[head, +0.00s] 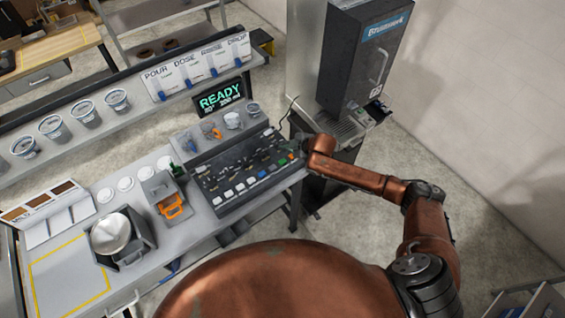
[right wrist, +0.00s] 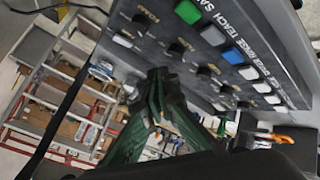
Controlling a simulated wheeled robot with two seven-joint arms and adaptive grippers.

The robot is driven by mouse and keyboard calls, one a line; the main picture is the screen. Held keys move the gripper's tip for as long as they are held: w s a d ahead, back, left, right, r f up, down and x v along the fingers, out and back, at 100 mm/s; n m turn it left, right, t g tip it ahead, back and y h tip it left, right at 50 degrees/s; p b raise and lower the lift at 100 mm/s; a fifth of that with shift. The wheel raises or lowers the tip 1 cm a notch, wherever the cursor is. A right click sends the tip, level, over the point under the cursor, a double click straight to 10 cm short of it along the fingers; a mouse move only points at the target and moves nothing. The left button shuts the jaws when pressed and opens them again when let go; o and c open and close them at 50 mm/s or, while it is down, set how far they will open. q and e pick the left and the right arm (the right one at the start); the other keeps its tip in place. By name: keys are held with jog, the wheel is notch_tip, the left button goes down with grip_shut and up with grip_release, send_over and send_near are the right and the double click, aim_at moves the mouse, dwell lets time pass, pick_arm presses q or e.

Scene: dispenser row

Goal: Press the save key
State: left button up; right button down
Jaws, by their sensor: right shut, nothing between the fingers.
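The dark control panel (head: 240,178) lies on the bench with a front row of coloured keys. A green key (right wrist: 188,12) shows at the top of the right wrist view, beside lettering that starts "SA" and is cut off by the frame; it also shows in the head view (head: 282,162). A blue key (right wrist: 233,55) and several white keys (right wrist: 213,35) follow along the row. My right gripper (right wrist: 160,76) is shut and empty near the panel's right end. In the head view my wrist largely hides it; contact with a key cannot be told. My left gripper is out of view.
A dark dispenser (head: 358,55) stands right of the bench. A READY display (head: 220,97) is behind the panel. An orange-handled holder (head: 172,206) and a round pan (head: 111,233) sit left of it. Cups line the back shelf (head: 140,118). Floor shows at the right.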

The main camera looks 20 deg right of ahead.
aim_at(284, 162)
notch_tip(284, 162, down, 7)
jog(key=b, duration=0.5)
jog(key=shift+f+b, duration=0.4)
jog(key=shift+b, duration=0.05)
jog(key=shift+f, duration=0.15)
dwell(0.7)
jog(key=shift+f, duration=0.25)
jog(key=shift+f+b, duration=0.3)
jog(key=shift+f, duration=0.2)
dwell(0.7)
dwell(0.3)
jog(key=shift+r+p, duration=0.9)
jog(key=shift+r, duration=0.05)
